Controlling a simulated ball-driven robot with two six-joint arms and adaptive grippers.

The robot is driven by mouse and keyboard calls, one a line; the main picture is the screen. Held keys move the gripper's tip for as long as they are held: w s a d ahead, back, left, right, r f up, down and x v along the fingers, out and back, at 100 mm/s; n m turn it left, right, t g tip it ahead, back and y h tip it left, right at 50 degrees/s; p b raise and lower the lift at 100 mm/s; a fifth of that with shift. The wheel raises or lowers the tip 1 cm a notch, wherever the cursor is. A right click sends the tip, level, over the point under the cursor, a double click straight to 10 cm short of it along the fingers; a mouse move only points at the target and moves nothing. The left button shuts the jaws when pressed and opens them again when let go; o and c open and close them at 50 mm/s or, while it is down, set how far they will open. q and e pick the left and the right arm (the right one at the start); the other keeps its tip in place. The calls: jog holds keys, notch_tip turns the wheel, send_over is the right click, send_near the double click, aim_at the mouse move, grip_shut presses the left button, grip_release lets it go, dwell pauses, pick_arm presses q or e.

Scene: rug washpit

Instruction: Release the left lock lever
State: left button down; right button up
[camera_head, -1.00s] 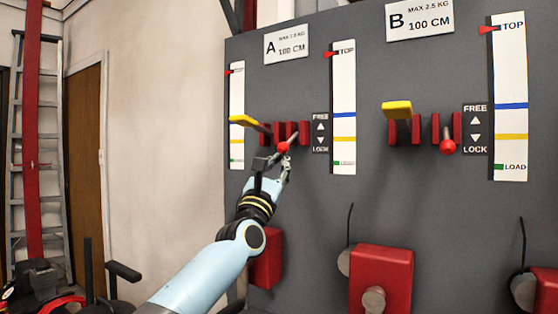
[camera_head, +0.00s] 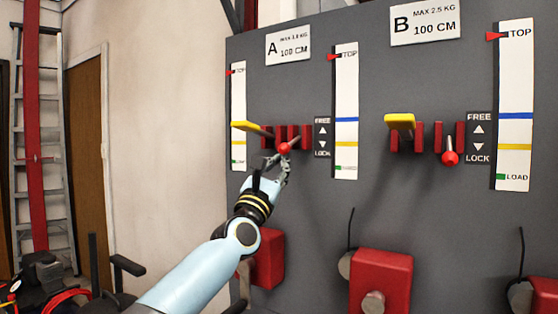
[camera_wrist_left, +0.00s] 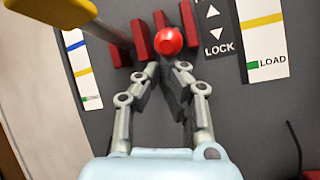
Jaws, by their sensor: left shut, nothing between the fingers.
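The left lock lever, under sign A, ends in a red ball knob (camera_head: 284,148) between red blocks. The knob is near the height of the word LOCK on the label beside it. It also shows in the wrist view (camera_wrist_left: 168,40), just ahead of the fingers. My left gripper (camera_head: 277,162) is shut and empty, just below the knob in the head view. In the wrist view its fingertips (camera_wrist_left: 174,76) are just below the knob; I cannot tell whether they touch it. My right gripper is not in view.
A yellow handle (camera_head: 246,127) sticks out left of the knob. The FREE/LOCK label (camera_head: 322,138) and a white scale (camera_head: 346,110) are to the right. Unit B has its own red knob (camera_head: 450,158). A red box (camera_head: 380,280) juts out below.

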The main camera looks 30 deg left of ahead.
pick_arm(q)
notch_tip(320, 180, up, 7)
jog(key=s+p, duration=0.2)
jog(key=p, duration=0.2)
jog(key=shift+p, duration=0.4)
jog(key=shift+s, duration=0.15)
dwell(0.5)
